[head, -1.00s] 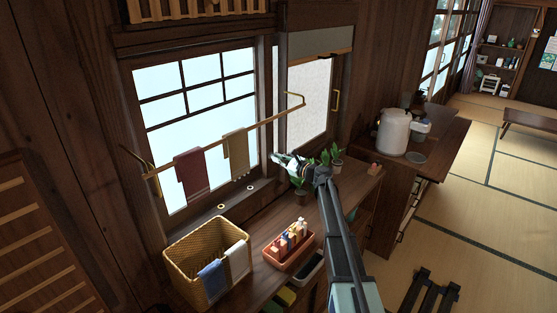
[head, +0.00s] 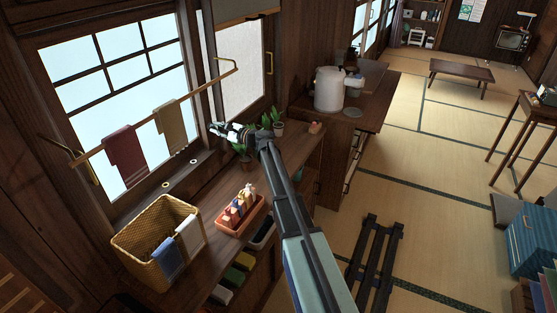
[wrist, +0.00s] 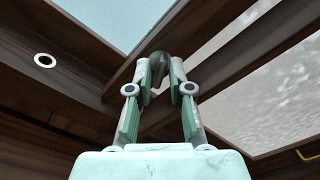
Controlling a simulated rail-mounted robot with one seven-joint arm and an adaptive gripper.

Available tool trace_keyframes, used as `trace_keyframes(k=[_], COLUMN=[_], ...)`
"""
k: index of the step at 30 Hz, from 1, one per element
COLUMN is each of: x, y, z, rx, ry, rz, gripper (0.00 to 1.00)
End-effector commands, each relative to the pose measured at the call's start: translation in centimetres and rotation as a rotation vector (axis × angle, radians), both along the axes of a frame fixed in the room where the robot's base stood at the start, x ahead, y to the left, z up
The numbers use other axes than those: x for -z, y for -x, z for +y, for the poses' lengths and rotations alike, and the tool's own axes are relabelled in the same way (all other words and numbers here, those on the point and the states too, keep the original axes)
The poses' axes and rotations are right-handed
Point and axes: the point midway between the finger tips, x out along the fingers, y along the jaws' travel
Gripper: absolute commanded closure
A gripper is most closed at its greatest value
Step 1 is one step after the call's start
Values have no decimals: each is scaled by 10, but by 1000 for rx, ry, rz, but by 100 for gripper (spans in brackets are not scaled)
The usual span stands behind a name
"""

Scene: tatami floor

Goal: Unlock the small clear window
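The multi-pane clear window (head: 130,75) is at the left in the head view. In the wrist view, my gripper's fingers (wrist: 161,70) point at the dark wooden frame between a clear pane (wrist: 105,20) and a frosted pane (wrist: 260,90). A dark rounded knob-like piece (wrist: 158,62) shows between the fingertips. I cannot tell whether the fingers press on it. In the head view it is too small to make out.
Potted plants (head: 272,122) stand close to my gripper. A wicker basket (head: 130,240) and an orange tray (head: 250,222) are on the counter.

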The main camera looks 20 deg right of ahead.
Motion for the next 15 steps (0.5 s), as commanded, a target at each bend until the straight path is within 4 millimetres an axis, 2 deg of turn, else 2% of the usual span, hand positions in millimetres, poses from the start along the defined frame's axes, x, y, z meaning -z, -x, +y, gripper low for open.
trace_keyframes(k=[2,15], x=[-1,3], y=[0,65], z=[0,-52], rx=[-2,1], ry=[62,66], rz=[-52,-55], gripper=[80,80])
